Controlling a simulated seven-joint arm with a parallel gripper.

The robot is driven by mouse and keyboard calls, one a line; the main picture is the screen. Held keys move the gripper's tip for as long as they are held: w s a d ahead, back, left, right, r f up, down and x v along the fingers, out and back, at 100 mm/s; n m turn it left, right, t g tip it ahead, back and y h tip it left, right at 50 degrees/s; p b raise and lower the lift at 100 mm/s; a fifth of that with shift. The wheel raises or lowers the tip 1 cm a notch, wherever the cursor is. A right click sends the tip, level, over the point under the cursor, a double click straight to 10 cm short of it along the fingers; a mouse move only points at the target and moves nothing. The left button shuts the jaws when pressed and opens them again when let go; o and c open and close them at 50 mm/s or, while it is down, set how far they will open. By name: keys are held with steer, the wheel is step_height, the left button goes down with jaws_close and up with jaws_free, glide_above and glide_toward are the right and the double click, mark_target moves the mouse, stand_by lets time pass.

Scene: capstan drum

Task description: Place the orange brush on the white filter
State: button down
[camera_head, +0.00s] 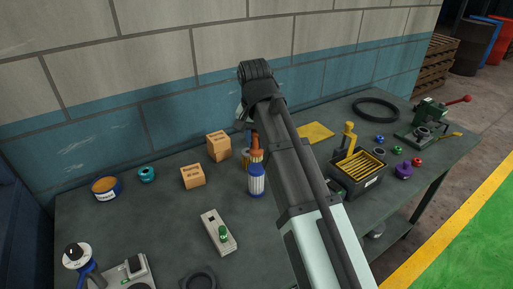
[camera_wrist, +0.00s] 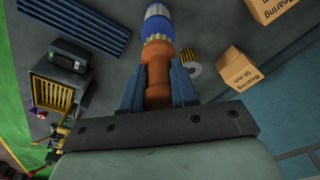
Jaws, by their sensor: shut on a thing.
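My gripper (camera_wrist: 158,72) is shut on the orange brush (camera_wrist: 157,92), gripping its brown-orange handle between the two blue-grey fingers. The orange brush (camera_head: 257,153) shows just left of my arm in the head view, pointing down. A blue and white piece (camera_head: 256,180) lines up below the orange; I cannot tell whether it joins the brush or stands behind it. The white filter (camera_wrist: 194,69), a small cylinder with yellow-and-dark pleats, is right of the brush in the wrist view. In the head view it is mostly hidden behind the orange part and my arm.
Two cardboard bearing boxes (camera_head: 193,176) stand left of the brush. A grey switch box with a green knob (camera_head: 222,232) lies nearer. A dark box with yellow slats (camera_head: 362,168) stands right of my arm. The bench between the tin (camera_head: 106,188) and switch box is mostly clear.

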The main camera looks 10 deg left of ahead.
mark_target(256, 147)
steer(key=shift+f, duration=1.55)
steer(key=shift+f, duration=0.15)
steer(key=c, duration=0.9)
jaws_free()
steer(key=shift+o, duration=0.2)
steer(key=r, duration=0.4)
steer(key=s+r, duration=0.1)
steer(key=r, duration=0.7)
steer(key=shift+s+r, duration=0.15)
steer(key=shift+s, duration=0.1)
